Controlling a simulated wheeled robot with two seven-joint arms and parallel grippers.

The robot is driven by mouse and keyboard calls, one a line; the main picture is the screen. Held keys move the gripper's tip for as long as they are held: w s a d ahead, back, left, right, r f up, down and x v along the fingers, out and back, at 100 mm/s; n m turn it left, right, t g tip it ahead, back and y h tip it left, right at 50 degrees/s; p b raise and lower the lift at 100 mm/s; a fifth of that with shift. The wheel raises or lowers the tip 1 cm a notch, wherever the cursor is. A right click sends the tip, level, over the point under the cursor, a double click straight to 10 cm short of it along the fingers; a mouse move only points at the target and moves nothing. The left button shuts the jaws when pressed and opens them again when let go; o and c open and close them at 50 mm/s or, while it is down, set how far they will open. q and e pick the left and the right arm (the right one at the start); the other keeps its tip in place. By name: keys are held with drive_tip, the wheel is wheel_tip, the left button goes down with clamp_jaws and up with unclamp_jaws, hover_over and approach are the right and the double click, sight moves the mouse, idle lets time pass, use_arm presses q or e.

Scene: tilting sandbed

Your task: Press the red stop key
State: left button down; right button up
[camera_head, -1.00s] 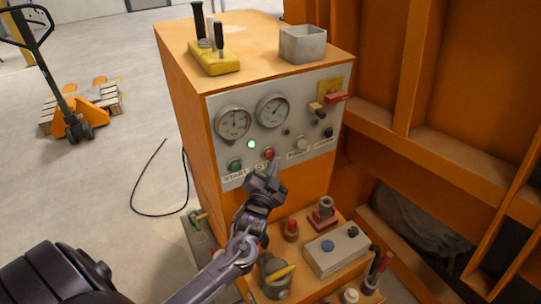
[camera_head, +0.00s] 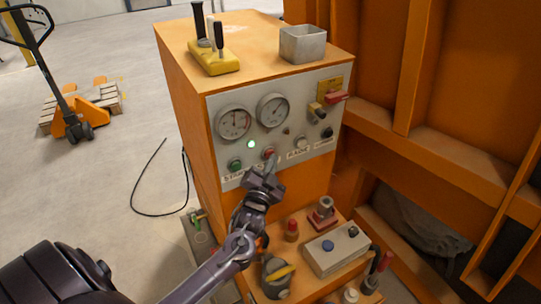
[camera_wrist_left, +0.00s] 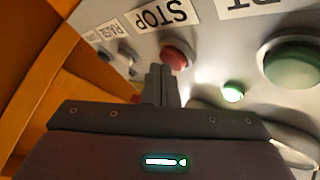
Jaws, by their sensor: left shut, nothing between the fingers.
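The red stop key (camera_head: 269,153) sits on the grey panel (camera_head: 225,105) of the orange cabinet, right of the green start key (camera_head: 235,165). In the left wrist view the red stop key (camera_wrist_left: 177,54) shows under the STOP label (camera_wrist_left: 163,14), partly hidden by my fingers. My left gripper (camera_head: 272,168) is shut and empty, its fingertips just below the red key in the head view. In the wrist view the fingertips (camera_wrist_left: 161,72) overlap the key's edge; I cannot tell whether they touch it. My right gripper is not in view.
A lit green lamp (camera_head: 252,144) and two gauges (camera_head: 234,122) are above the keys. A red-handled switch (camera_head: 337,97) is at the panel's right. Below, a ledge carries a grey box with a blue button (camera_head: 338,250) and a red knob (camera_head: 291,230).

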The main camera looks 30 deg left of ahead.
use_arm(q)
drive_tip(key=shift+w+a, duration=0.1)
drive_tip(key=shift+a, duration=0.1)
drive_tip(key=shift+d, duration=0.1)
idle(0.4)
drive_tip(key=shift+s+d+p, duration=0.35)
drive_tip(key=shift+s+d, duration=0.1)
drive_tip(key=shift+d, duration=0.2)
drive_tip(key=s+d, duration=0.1)
drive_tip(key=d+p, duration=0.1)
drive_tip(key=d, duration=0.1)
drive_tip(key=s+d, duration=0.1)
drive_tip(key=shift+s+d+p, duration=0.2)
drive_tip(key=shift+s+p, duration=0.1)
idle(0.8)
